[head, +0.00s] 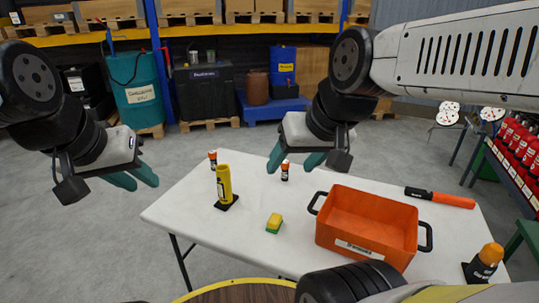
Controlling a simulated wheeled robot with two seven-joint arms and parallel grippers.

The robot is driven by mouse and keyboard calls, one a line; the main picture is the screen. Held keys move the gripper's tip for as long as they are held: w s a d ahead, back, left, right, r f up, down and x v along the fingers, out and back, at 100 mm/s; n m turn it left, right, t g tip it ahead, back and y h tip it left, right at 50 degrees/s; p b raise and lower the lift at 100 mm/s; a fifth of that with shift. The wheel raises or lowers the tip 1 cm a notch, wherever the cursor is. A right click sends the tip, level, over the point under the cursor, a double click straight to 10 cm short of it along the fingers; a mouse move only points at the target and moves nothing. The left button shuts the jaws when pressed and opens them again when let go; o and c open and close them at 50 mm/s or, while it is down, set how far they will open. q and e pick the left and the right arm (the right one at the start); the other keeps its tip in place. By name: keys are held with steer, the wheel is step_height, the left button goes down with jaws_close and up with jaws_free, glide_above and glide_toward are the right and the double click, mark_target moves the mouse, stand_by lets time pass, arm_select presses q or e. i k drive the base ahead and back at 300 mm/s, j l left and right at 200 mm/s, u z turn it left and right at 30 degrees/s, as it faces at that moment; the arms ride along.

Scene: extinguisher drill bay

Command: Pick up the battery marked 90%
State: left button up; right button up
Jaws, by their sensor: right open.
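Two small black-and-orange cylinders that look like batteries stand upright on the white table (170,212). One battery (213,161) is near the far left edge, the other battery (285,172) near the far middle. Their markings are too small to read, so I cannot tell which says 90%. My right gripper (295,162) is open, its teal fingers above and around the middle battery in the picture; I cannot tell if they touch it. My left gripper (143,183) hangs left of the table, its fingers apart and empty.
An orange crate (338,243) with black handles stands on the table's right half. Red extinguishers (520,150) line the right.

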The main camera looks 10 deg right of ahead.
mark_target(212, 154)
steer(key=i+j+z, duration=0.25)
steer(key=i+j, duration=0.15)
steer(key=j, duration=0.15)
steer(key=i+j+z, duration=0.15)
steer(key=j, duration=0.15)
steer(key=i+j+z, duration=0.1)
steer(key=j, duration=0.25)
steer(key=i+j+z, duration=0.25)
steer(key=j, duration=0.45)
steer(key=i, duration=0.1)
